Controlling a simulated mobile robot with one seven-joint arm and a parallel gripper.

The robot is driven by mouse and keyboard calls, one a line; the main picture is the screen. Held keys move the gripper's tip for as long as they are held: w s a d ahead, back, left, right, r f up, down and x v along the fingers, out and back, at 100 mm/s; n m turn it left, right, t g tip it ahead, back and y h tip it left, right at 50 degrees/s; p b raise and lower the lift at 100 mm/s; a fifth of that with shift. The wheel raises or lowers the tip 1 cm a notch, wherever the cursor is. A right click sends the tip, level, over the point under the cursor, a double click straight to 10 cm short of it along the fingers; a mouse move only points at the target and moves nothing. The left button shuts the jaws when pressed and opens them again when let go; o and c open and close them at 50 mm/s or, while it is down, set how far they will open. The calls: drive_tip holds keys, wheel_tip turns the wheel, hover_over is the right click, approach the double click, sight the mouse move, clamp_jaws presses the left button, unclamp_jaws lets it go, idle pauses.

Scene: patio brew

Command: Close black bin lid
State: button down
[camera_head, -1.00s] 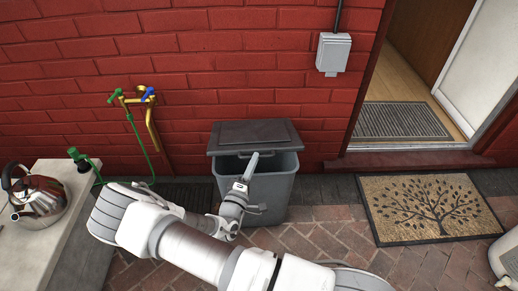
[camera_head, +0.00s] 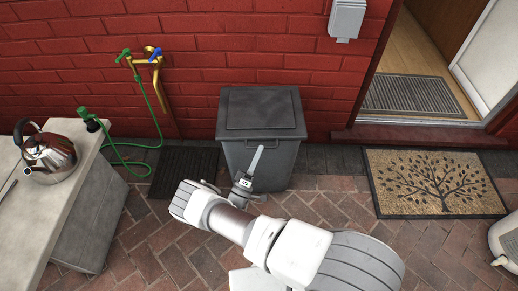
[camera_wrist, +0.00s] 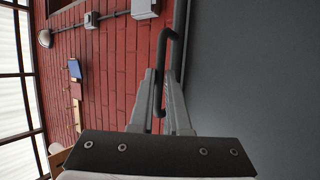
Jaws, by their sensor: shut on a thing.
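The dark grey bin (camera_head: 258,168) stands upright against the brick wall. Its black lid (camera_head: 263,107) lies over the top, and no opening shows beneath it in the head view. My gripper (camera_head: 255,160) is at the bin's front, just below the lid's front edge. In the wrist view my gripper (camera_wrist: 163,78) is shut on a dark bar handle (camera_wrist: 176,35), beside a large plain grey surface (camera_wrist: 255,70). The exact contact between fingertips and handle is partly hidden.
A stone counter (camera_head: 30,225) with a steel kettle (camera_head: 48,157) stands at the left. A brass tap (camera_head: 155,62) with a green hose (camera_head: 157,115) is on the wall. A tree-patterned doormat (camera_head: 435,185) lies right of the bin. Brick paving is clear in front.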

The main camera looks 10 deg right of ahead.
drive_tip(key=shift+w+f, duration=0.1)
drive_tip(key=shift+f, duration=1.1)
drive_tip(key=c, duration=1.2)
unclamp_jaws()
drive_tip(key=shift+f, duration=0.1)
drive_tip(key=shift+o, duration=0.2)
drive_tip(key=shift+w, duration=0.1)
drive_tip(key=shift+r, duration=0.2)
